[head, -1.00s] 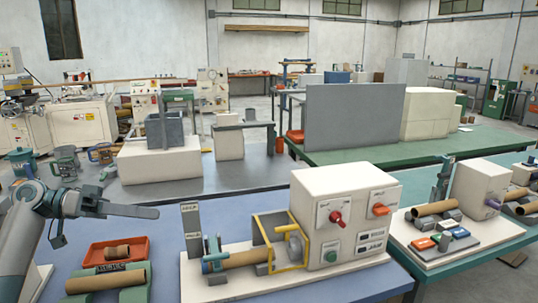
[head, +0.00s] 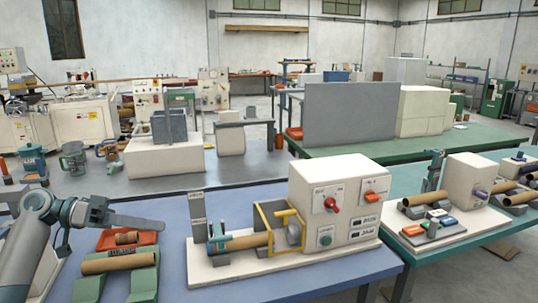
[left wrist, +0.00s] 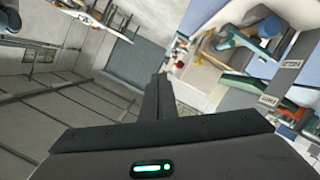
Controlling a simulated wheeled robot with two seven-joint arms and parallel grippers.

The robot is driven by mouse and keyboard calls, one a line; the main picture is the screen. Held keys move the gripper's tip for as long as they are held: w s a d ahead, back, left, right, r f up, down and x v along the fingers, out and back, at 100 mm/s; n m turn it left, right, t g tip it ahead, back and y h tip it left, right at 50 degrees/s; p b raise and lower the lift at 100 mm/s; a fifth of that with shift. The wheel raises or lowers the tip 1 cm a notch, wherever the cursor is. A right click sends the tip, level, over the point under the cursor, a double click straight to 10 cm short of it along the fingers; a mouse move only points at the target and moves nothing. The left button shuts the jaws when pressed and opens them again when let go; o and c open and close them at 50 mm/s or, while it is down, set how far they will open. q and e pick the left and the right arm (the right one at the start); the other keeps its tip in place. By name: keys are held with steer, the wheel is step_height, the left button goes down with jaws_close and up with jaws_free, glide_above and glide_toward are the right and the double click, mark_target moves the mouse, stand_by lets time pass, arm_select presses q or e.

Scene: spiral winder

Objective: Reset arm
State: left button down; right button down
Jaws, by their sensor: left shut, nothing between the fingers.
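My left gripper (head: 150,222) comes in from the left in the head view. Its fingers are shut and empty, pointing right, above the blue table (head: 170,286) and the orange tray. In the left wrist view its shut fingers (left wrist: 158,95) show as one dark bar, with the ceiling and room tilted behind. The white winder machine (head: 312,175) stands to the right of the gripper, with a red knob, an orange switch and a yellow guard frame. A brown tube (head: 247,241) lies across its front. The gripper is apart from the machine. My right gripper is not in view.
An orange tray (head: 108,238) with a small roll and a green holder (head: 142,282) with a brown tube (head: 118,262) lie under my left gripper. A grey post (head: 197,215) rises at the machine's left end. A second machine (head: 468,178) stands at right.

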arm_select(q)
steer(key=s+d+f+n+y, duration=0.1)
steer(key=s+d+f+y, duration=0.2)
steer(key=f, duration=0.8)
steer(key=s+d+f+n+y, duration=0.1)
steer(key=s+d+f+y, duration=0.15)
steer(key=s+f, duration=0.6)
steer(key=s+d+f+n+y, duration=0.1)
steer(key=d+f, duration=0.2)
steer(key=f, duration=1.1)
steer(key=s+f+n+y, duration=0.1)
steer(key=s+f+y, duration=0.3)
steer(key=s+f, duration=0.6)
steer(key=s+a+r+n+t+y, duration=0.1)
steer(key=s+a+y, duration=0.1)
steer(key=s, duration=0.6)
steer(key=s+a+r+n+y, duration=0.1)
steer(key=s+a+n+y, duration=0.15)
steer(key=s, duration=0.55)
steer(key=w+d+f+t, duration=0.1)
steer(key=f, duration=1.7)
steer(key=w+d+f+m+t+h+b, duration=0.1)
steer(key=d+f, duration=0.1)
steer(key=f, duration=1.6)
steer(key=shift+d, duration=0.2)
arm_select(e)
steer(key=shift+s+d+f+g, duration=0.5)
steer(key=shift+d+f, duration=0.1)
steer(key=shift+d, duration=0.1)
